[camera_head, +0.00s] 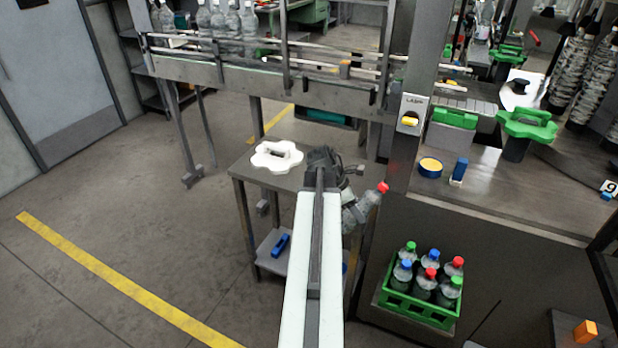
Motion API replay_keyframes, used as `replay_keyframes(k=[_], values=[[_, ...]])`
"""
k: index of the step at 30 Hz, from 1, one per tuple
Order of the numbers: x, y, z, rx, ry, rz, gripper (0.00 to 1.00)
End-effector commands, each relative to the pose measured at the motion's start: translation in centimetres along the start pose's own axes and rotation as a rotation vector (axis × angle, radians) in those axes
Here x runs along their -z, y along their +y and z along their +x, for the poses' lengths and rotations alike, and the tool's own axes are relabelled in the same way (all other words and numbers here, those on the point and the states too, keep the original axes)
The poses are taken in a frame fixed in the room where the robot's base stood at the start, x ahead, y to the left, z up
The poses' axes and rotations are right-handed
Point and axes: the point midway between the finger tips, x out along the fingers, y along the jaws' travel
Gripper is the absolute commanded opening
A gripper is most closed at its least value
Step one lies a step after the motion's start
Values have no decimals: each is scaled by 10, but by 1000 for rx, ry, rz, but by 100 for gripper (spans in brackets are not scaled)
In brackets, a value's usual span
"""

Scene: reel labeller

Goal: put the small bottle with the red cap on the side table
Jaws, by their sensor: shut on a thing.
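A small clear bottle with a red cap (365,208) is tilted, its cap pointing up and to the right. My gripper (350,178) is shut on it; my arm hides part of the hold. The bottle hangs at the right edge of the grey side table (284,182), and I cannot tell how high it is above the tabletop. A white star-shaped wheel (276,156) lies on the left part of that table. My arm covers the table's right part.
A green crate (419,312) with several capped bottles stands at lower right. A conveyor (215,70) with clear bottles runs behind the table. A dark machine bench (480,190) is to the right. A blue tool (280,245) lies on the lower shelf. Floor at left is clear.

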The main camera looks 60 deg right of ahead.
Motion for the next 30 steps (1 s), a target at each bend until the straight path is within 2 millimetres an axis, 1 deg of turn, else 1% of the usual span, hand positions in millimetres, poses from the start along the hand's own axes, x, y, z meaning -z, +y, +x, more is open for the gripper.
replay_keyframes(k=[1, 2, 3, 6, 9, 13, 15, 17, 20, 21, 27, 30], values=[[1, 12, 2, -41, -127, -60, 0], [-4, 20, -3, -69, -203, -94, 0], [-9, 31, -10, -110, -298, -136, 0], [-16, 59, -32, -210, -485, -215, 0], [-17, 78, -51, -281, -594, -256, 0], [-18, 87, -63, -313, -640, -272, 0], [-19, 89, -63, -314, -642, -272, 0], [-20, 96, -62, -313, -641, -271, 0], [-25, 120, -56, -311, -640, -269, 0], [-27, 132, -52, -311, -640, -269, 0], [-39, 189, -39, -310, -640, -269, 0], [-45, 212, -33, -309, -639, -268, 0]])
